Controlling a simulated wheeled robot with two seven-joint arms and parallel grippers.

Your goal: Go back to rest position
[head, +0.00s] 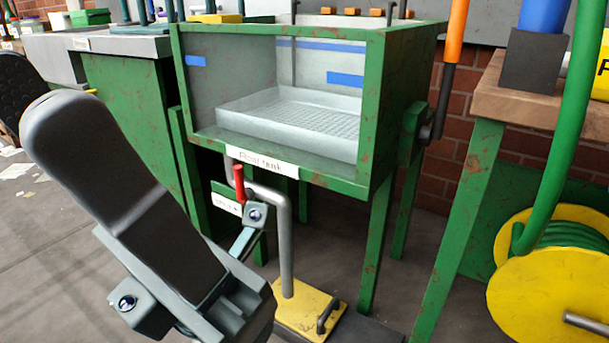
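A dark grey arm link of mine (120,190) rises across the left of the head view. Its lower end joins a lighter grey part with small round lens-like fittings near the bottom edge. I see no gripper fingers on it. No other arm shows, and my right gripper is out of view. The task names no object.
A green-framed tank (375,110) labelled as a float tank stands ahead, with a white perforated tray (225,117) inside. A pipe with a red handle (238,183) and a yellow base plate (310,315) stand below. A yellow hose reel (550,290) and a wooden-topped bench (530,110) are right.

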